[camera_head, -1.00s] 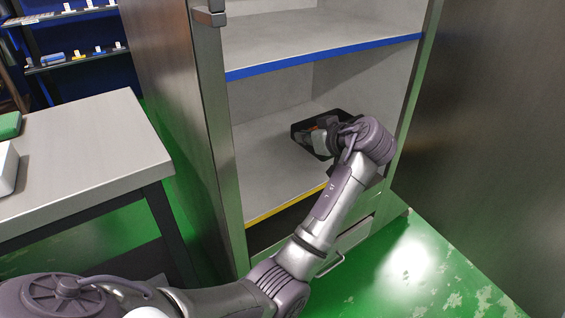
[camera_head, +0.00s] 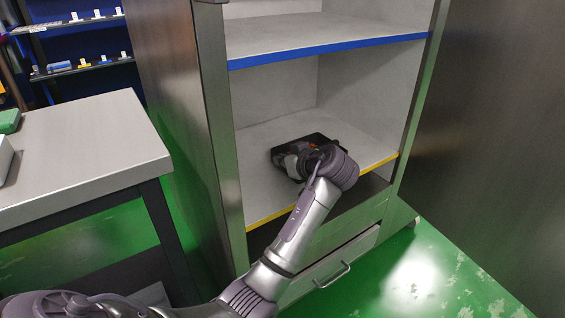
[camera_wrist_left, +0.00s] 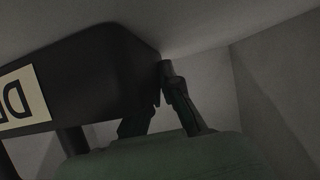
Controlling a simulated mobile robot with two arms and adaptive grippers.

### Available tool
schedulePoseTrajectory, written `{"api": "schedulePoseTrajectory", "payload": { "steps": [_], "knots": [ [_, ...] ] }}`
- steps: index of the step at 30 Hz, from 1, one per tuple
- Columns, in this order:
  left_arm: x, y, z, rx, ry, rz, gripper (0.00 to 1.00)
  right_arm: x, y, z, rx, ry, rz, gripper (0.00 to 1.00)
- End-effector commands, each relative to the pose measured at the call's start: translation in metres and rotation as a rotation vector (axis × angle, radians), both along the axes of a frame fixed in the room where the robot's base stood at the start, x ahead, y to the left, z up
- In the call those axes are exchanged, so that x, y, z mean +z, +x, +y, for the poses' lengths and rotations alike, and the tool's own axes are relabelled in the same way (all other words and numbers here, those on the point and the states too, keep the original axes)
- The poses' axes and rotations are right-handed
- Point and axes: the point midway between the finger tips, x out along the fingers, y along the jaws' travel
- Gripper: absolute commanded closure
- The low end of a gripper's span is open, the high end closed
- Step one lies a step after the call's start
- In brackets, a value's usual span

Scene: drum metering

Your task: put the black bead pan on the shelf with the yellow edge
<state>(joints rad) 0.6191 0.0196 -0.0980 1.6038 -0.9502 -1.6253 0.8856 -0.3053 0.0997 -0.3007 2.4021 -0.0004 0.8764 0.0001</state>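The black bead pan (camera_head: 321,137) is inside the cabinet over the shelf with the yellow edge (camera_head: 252,180), low at its surface. I cannot tell whether it fully rests there. My left gripper (camera_head: 293,160) is at the pan's near left side, and my wrist hides part of the pan. In the left wrist view the pan (camera_wrist_left: 100,75) fills the upper left and shows a cream label with dark letters, cut off by the frame. The left gripper's fingers (camera_wrist_left: 160,100) close at the pan's edge there. My right gripper is not in view.
A shelf with a blue edge (camera_head: 330,50) lies above. A drawer with a handle (camera_head: 332,276) is below. A grey table (camera_head: 80,150) stands at the left. The yellow-edged shelf looks otherwise empty.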

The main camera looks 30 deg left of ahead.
Motion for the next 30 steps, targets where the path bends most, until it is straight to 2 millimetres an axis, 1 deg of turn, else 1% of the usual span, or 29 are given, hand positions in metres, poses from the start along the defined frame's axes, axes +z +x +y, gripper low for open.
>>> {"api": "schedulePoseTrajectory", "payload": {
  "steps": [4,6,8,9,17,20,23,26,30],
  "knots": [
    [0.000,0.000,0.000,0.000,0.001,-0.003,1.00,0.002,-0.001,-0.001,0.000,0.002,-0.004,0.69],
    [-0.001,0.000,0.000,0.000,0.000,0.000,0.86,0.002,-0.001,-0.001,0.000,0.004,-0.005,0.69],
    [-0.001,0.000,0.000,0.000,0.000,0.000,0.76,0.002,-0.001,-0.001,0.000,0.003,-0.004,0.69],
    [-0.001,0.000,0.000,0.000,0.000,0.000,0.70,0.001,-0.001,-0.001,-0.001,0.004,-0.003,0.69],
    [-0.001,0.000,0.000,0.000,0.000,0.000,0.69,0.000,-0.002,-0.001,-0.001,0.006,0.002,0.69],
    [0.002,0.000,-0.002,0.000,0.000,0.000,0.69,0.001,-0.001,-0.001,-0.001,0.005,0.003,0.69],
    [0.009,-0.004,-0.011,-0.001,0.000,0.000,0.69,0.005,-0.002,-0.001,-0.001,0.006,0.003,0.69],
    [0.018,-0.011,-0.027,-0.003,-0.001,-0.001,0.69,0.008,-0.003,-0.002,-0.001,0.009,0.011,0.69],
    [0.032,-0.023,-0.053,-0.003,-0.003,0.000,0.69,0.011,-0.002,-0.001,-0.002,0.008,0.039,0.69]
  ]
}}
